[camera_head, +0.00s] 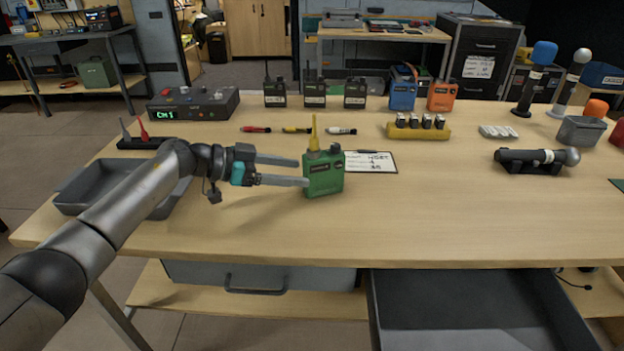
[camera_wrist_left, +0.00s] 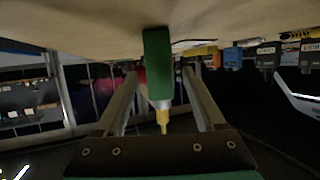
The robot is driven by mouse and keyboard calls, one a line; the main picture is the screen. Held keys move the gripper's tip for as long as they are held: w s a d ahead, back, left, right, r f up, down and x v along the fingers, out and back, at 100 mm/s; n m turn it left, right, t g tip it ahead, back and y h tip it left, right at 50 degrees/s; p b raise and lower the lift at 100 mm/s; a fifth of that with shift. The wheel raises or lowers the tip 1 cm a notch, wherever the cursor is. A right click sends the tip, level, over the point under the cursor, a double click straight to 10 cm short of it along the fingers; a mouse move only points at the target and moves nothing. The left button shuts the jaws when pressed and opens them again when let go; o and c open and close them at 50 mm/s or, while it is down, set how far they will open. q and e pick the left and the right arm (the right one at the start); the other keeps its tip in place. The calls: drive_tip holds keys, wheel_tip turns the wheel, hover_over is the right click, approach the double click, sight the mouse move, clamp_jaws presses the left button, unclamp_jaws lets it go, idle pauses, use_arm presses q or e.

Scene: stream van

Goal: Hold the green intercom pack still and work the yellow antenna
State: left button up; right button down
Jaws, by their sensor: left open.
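The green intercom pack (camera_head: 325,177) stands upright on the table near its middle, with the yellow antenna (camera_head: 314,134) pointing up from its top left. My left gripper (camera_head: 304,172) is open at the left side of the pack, its fingers pointing right toward it. In the left wrist view, which is upside down, the pack (camera_wrist_left: 157,65) shows between the two fingertips (camera_wrist_left: 160,73), with a gap on each side. The yellow antenna (camera_wrist_left: 163,122) points down in that view. How far the fingertips reach along the pack is hard to tell. My right gripper is not in view.
A clipboard (camera_head: 370,162) lies just right of the pack. Markers (camera_head: 297,130) lie behind it, and black radios (camera_head: 314,95) stand farther back. A grey tray (camera_head: 92,183) lies under my left arm. An open drawer (camera_head: 470,310) juts out below. The table front is clear.

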sight(304, 173)
use_arm(q)
drive_tip(key=shift+w+d+f+b, duration=0.15)
drive_tip(key=shift+d+f+b, duration=0.1)
drive_tip(key=shift+d+b, duration=0.2)
drive_tip(key=shift+p+x, duration=0.35)
drive_tip(key=shift+x, duration=1.55)
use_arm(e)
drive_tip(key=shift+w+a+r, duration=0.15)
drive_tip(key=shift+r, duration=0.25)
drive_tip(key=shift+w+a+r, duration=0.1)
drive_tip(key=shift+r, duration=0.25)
use_arm(q)
drive_tip(key=shift+r, duration=0.1)
drive_tip(key=shift+c, duration=0.3)
